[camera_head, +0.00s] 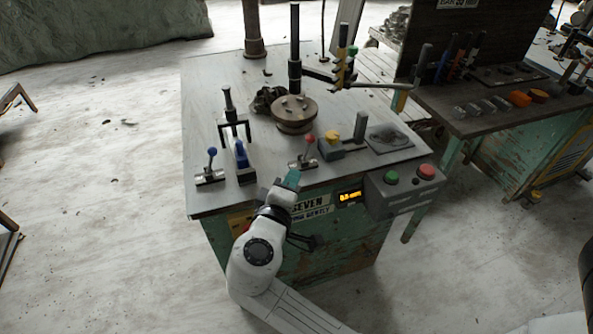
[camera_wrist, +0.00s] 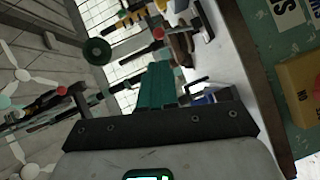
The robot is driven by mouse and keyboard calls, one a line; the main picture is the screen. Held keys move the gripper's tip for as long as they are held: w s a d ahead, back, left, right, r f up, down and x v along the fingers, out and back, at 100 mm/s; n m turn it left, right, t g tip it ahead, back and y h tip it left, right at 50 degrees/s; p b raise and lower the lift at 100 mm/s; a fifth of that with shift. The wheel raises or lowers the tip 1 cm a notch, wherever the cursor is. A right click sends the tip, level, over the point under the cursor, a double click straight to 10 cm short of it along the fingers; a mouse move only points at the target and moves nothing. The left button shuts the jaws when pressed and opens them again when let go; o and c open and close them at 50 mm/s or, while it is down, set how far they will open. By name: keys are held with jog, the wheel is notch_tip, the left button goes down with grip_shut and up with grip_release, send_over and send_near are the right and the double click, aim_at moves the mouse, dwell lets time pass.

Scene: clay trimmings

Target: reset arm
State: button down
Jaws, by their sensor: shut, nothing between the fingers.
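My white arm reaches up from the bottom of the head view to the front edge of the grey-topped workbench (camera_head: 230,80). My gripper (camera_head: 291,180) has teal fingers and is at this edge, just in front of the red-knobbed lever (camera_head: 308,140). The fingers look closed together, with nothing visible between them. In the wrist view the gripper (camera_wrist: 158,85) points up the picture, its teal fingers side by side. I cannot tell whether the gripper touches the bench.
The blue-knobbed lever (camera_head: 211,153) and a blue clamp (camera_head: 242,160) are to the gripper's left. A round turntable (camera_head: 295,115) stands behind. A control box (camera_head: 400,188) with green and red buttons juts out at right. Open floor (camera_head: 110,210) lies left.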

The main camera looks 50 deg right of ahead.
jog(key=shift+s+a, duration=0.1)
jog(key=shift+a, duration=0.15)
dwell(0.5)
